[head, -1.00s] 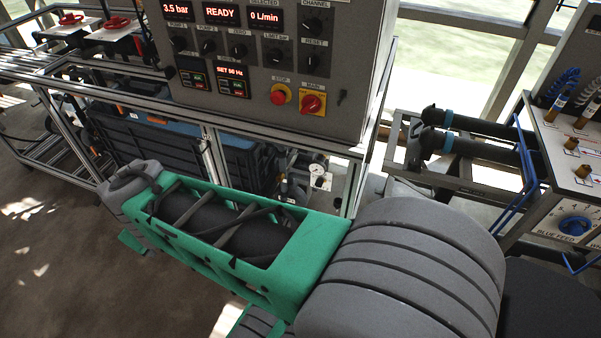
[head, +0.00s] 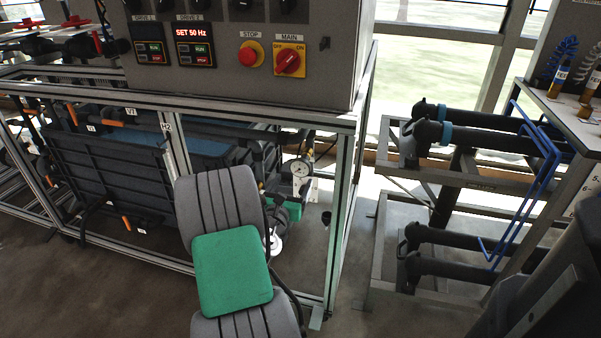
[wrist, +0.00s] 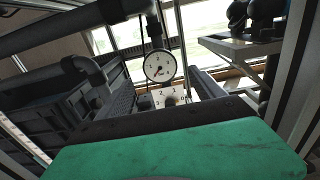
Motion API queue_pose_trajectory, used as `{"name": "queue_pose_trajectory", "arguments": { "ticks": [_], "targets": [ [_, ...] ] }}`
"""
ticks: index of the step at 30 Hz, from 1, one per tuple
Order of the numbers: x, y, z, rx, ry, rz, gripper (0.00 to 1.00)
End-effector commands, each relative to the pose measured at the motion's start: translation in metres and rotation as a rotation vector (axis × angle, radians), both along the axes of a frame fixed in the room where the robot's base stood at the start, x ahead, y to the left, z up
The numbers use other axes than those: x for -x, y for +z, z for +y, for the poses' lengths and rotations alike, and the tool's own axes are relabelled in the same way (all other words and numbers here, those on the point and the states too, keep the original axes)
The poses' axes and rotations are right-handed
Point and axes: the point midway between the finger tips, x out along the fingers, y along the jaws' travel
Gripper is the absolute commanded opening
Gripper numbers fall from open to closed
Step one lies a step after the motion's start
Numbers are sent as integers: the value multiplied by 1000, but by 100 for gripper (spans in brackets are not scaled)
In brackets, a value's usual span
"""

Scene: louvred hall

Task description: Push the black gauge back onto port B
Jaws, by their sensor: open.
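A gauge with a white face and dark rim (head: 299,168) is inside the frame under the control cabinet in the head view.
A pale plate with numbers and a knob (wrist: 170,97) is just below the gauge. Metal frame posts (head: 343,220) stand right of it. A dark ribbed crate (head: 105,175) is to the left. A rack of black pipes (head: 480,135) stands at right, with floor between.

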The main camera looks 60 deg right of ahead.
Motion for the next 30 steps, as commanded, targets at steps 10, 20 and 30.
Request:
{"name": "queue_pose_trajectory", "arguments": {
  "ticks": [10,20,30],
  "targets": [
    [-8,5,-56,-3,-2,-4,78],
    [-13,1,-79,-2,1,-6,78],
    [-14,2,-79,-2,1,-5,78]
  ]
}}
